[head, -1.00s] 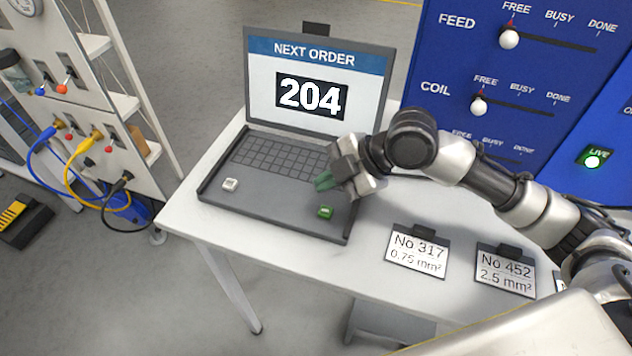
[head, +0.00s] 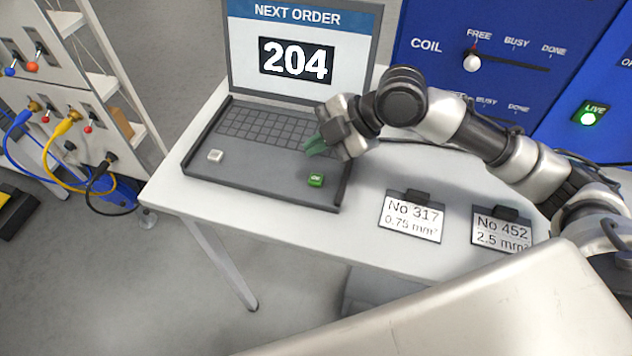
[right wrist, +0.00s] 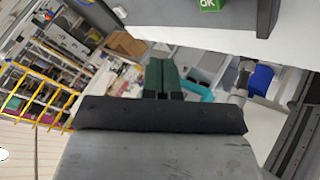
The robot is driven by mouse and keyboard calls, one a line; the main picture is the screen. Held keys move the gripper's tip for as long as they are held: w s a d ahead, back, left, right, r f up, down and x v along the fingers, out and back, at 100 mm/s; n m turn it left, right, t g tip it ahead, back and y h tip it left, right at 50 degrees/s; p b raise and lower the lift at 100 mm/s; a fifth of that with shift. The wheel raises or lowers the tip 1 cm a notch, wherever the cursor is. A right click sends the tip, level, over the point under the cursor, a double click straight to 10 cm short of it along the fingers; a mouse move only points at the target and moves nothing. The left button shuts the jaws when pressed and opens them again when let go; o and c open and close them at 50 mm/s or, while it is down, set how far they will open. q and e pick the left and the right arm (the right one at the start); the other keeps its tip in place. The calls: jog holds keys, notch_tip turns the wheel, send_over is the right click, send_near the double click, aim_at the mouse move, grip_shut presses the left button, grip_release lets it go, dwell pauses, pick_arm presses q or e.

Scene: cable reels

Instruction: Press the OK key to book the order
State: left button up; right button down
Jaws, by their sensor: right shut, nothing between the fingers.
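The laptop-like terminal (head: 255,175) stands on the white table, its screen (head: 297,88) reading "NEXT ORDER 204". The green OK key (head: 316,179) sits at the front right of its deck, and shows at the top of the right wrist view (right wrist: 210,4). A white key (head: 215,156) sits at the front left. My right gripper (head: 311,148) is shut and empty, its green fingertips over the deck just behind the OK key, apart from it in the picture. In the right wrist view the shut fingers (right wrist: 163,76) point up the picture. My left gripper is not in view.
A blue panel with sliders (head: 500,62) stands behind on the right. A rack with cables (head: 75,125) stands at the left.

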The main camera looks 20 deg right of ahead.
aim_at(317, 180)
notch_tip(317, 180, down, 5)
jog(key=b, duration=0.3)
jog(key=shift+f, duration=0.1)
pick_arm(q)
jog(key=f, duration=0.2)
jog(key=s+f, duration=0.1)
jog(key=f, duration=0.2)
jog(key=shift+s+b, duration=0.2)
jog(key=shift+b, duration=0.15)
pick_arm(e)
jog(key=shift+f, duration=0.35)
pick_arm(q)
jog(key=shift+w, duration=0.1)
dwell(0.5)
pick_arm(e)
jog(key=shift+f, duration=0.4)
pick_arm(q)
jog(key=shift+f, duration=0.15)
pick_arm(e)
jog(key=shift+f, duration=0.45)
dwell(0.4)
dwell(0.3)
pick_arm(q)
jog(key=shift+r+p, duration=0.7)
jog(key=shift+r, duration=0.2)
pick_arm(e)
jog(key=shift+r, duration=0.85)
jog(key=shift+r, duration=0.1)
